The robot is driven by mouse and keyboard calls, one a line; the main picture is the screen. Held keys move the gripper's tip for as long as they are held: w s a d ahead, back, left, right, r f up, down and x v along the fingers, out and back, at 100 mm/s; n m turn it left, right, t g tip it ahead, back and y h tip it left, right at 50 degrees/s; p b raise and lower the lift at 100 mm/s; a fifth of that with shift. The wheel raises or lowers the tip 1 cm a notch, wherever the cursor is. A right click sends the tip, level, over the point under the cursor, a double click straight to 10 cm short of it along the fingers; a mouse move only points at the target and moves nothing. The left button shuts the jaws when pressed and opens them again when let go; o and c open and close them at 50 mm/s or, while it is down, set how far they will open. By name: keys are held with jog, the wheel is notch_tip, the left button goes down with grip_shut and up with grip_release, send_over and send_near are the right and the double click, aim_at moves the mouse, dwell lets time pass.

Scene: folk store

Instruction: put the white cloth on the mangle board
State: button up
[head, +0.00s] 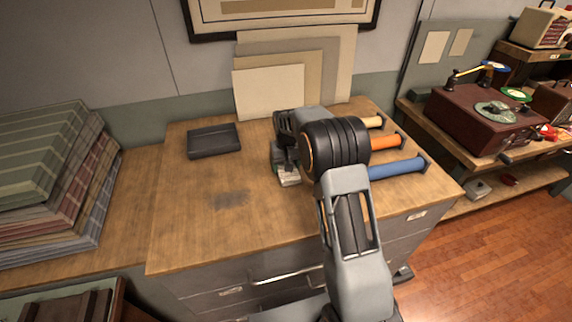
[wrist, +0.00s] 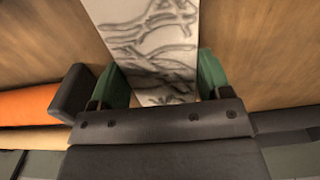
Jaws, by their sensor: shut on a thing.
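A pale end of the cloth (head: 290,180) shows under the gripper in the head view. My arm hides much of it, and I cannot tell whether it touches the counter. No mangle board is surely recognisable; a dark, flat, tray-like thing (head: 213,140) lies at the counter's back left.
Orange (head: 386,142), blue (head: 398,168) and pale (head: 375,122) rolls lie on the counter (head: 195,225) at the right. Pale boards (head: 268,93) lean on the back wall. Folded textiles (head: 55,180) are stacked at left. The counter's front left is clear.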

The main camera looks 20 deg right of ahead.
jog(key=shift+f, duration=0.2)
jog(key=o, duration=1)
